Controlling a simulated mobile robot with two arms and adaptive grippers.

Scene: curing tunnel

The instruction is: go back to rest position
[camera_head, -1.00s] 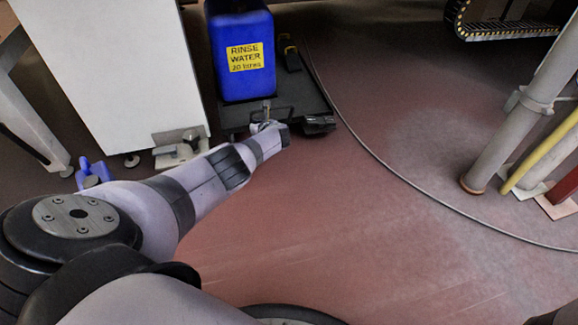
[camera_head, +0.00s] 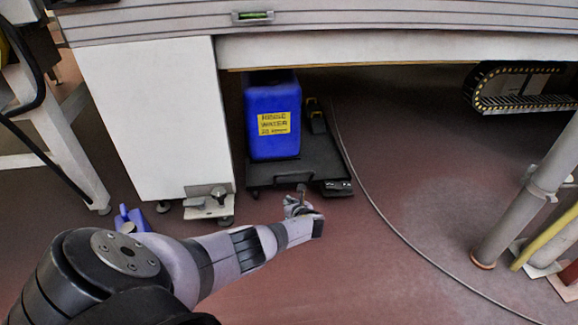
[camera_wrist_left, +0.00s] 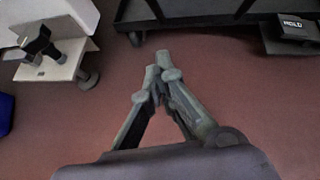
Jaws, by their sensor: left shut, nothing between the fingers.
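My left arm comes in from the lower left in the head view. Its gripper (camera_head: 299,196) is small there, in front of a black wheeled dolly (camera_head: 270,176). In the left wrist view the fingers of this gripper (camera_wrist_left: 156,84) meet at their tips with nothing between them, over bare red floor. The dolly's edge (camera_wrist_left: 225,18) shows beyond the fingers, apart from them. My right gripper is in neither view.
A blue rinse water canister (camera_head: 272,143) stands on the dolly, under a long machine frame (camera_head: 390,48). A white cabinet (camera_head: 155,115) stands left of it. A cable (camera_head: 372,190) curves over the floor. Grey posts (camera_head: 520,205) stand at right. The middle floor is clear.

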